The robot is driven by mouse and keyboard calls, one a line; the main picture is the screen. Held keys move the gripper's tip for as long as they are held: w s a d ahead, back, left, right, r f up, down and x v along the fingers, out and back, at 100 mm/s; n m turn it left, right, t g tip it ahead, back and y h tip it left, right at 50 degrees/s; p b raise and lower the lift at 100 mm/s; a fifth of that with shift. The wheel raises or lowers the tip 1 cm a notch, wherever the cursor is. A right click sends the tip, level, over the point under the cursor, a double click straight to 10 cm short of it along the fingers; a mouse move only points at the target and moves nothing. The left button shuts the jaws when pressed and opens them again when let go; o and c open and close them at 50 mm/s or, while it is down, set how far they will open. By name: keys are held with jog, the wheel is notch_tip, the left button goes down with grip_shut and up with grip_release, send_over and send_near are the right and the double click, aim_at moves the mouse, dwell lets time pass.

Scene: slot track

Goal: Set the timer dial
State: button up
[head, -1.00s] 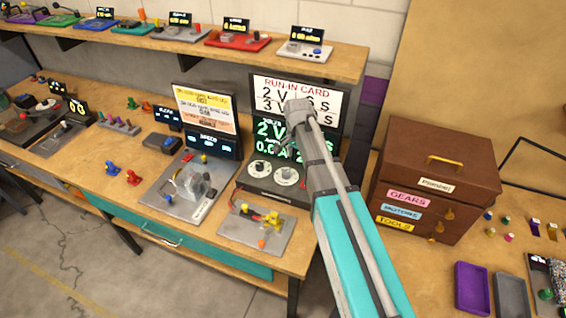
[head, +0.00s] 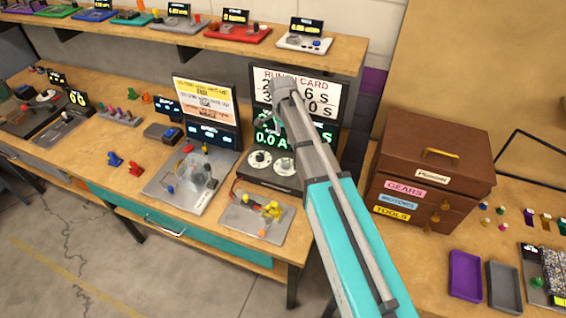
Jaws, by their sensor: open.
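A dark control box stands at the back of the bench with two white round dials on its sloped front, a left dial (head: 261,158) and a right dial (head: 284,167). I cannot read which one is the timer dial. Above them is a dark screen (head: 268,139) with green digits, partly hidden by my arm. My gripper (head: 266,123) is open and small in view, in front of the screen and above the dials in the picture. It appears apart from both dials.
A grey plate with yellow parts (head: 245,222) lies in front of the control box. A plate with a clear-covered device (head: 170,190) is to the left. A brown drawer chest (head: 395,160) stands to the right. A shelf (head: 345,52) with small devices runs above.

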aim_at(285, 162)
jog(key=shift+s+d+f+b, duration=0.1)
jog(key=shift+f+b, duration=2.05)
jog(key=shift+f, duration=0.05)
jog(key=shift+s+d+f+b, duration=0.1)
jog(key=shift+s+f+b, duration=0.05)
jog(key=shift+f+b, duration=2.1)
jog(key=shift+s+d+f+b, duration=0.1)
jog(key=shift+f+b, duration=2)
jog(key=shift+f, duration=0.1)
jog(key=c, duration=1.1)
jog(key=shift+w+a, duration=0.1)
jog(key=shift+a, duration=0.25)
jog(key=shift+c, duration=0.3)
jog(key=shift+d, duration=0.2)
